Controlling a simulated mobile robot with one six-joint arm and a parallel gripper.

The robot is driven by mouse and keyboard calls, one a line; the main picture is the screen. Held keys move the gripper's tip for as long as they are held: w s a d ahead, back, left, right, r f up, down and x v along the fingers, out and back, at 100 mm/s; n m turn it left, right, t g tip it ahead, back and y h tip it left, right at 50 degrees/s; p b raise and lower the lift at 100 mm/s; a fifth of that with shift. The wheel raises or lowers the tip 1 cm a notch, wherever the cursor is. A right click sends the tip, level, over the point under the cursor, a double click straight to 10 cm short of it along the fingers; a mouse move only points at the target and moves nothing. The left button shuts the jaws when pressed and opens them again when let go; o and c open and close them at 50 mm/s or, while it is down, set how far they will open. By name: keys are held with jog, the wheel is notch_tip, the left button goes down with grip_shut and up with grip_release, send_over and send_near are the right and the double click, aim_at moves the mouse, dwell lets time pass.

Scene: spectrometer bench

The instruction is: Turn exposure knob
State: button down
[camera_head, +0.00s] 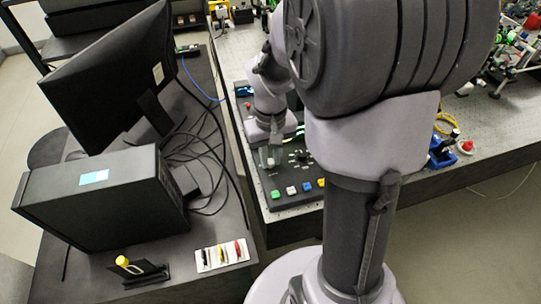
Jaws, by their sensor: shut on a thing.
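The dark control panel (285,181) lies at the near left corner of the perforated bench top, with a row of green, white, blue and yellow buttons along its front. My gripper (270,160) points down at the panel's left part, behind the green and white buttons, and is shut on the exposure knob there. The fingers hide most of that knob, and its marking cannot be read. Another small dark control (301,157) shows on the panel to the right of my gripper. My arm covers the panel's right side.
A black desk to the left bears a monitor (110,80), a computer case (95,200), loose cables and a white tray (222,254) with small coloured items. Optical parts (510,55) stand on the bench at the right. Bare bench (490,120) lies right of my arm.

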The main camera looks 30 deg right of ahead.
aim_at(271, 161)
jog(key=m, duration=0.6)
jog(key=shift+m, duration=0.3)
dwell(0.4)
jog(key=c, duration=1.3)
grip_release()
notch_tip(271, 161, up, 18)
jog(key=p, duration=0.7)
jog(key=shift+f+p, duration=0.25)
jog(key=shift+p, duration=0.05)
